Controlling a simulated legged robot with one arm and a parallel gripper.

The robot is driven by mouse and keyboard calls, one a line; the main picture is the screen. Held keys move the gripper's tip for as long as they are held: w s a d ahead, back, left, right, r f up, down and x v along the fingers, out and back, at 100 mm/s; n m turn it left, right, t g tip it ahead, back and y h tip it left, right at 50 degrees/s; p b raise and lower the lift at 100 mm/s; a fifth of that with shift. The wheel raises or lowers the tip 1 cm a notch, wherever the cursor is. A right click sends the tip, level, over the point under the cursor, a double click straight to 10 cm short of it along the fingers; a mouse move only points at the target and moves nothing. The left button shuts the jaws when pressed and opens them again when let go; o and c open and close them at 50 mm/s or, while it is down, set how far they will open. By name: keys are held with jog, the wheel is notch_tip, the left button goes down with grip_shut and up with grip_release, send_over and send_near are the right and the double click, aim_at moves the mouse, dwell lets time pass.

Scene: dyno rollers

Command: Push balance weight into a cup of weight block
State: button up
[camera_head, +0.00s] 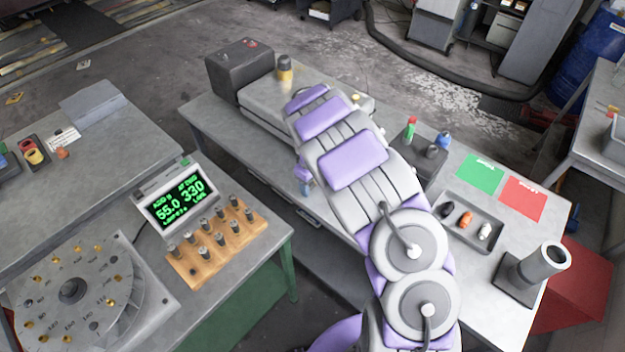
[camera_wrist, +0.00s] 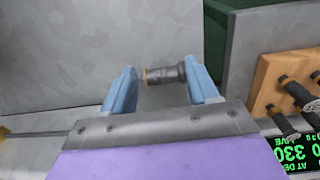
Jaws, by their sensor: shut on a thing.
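My gripper (camera_wrist: 160,70) has two blue fingers, shut on a small dark cylindrical weight (camera_wrist: 168,75) with a brass-coloured left end. The weight lies crosswise between the fingertips. In the head view a bluish part of my gripper (camera_head: 303,174) shows left of my arm, and the held weight cannot be made out there. The wooden weight block (camera_head: 192,276) stands on the left bench with several dark weights upright in it. It also shows at the right edge of the wrist view (camera_wrist: 264,88), apart from my gripper. Its cups are too small to tell apart.
A green-lettered display (camera_head: 175,203) stands behind the block. A round dial plate (camera_head: 130,305) with brass pieces lies left of it. The middle bench (camera_head: 222,122) runs under my arm, with a gap between the benches. A small tray (camera_head: 470,238) and grey cup (camera_head: 550,258) stand right.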

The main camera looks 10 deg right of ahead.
aim_at(311, 188)
jog(key=o, duration=1.2)
jog(key=shift+d, duration=0.2)
jog(key=shift+a, duration=0.1)
jog(key=shift+r, duration=0.25)
jog(key=r, duration=0.5)
jog(key=r+p, duration=0.1)
jog(key=r, duration=0.5)
jog(key=r+p, duration=0.1)
jog(key=r, duration=0.4)
jog(key=shift+s+a+r, duration=0.1)
jog(key=shift+a+r, duration=0.15)
jog(key=shift+r, duration=0.1)
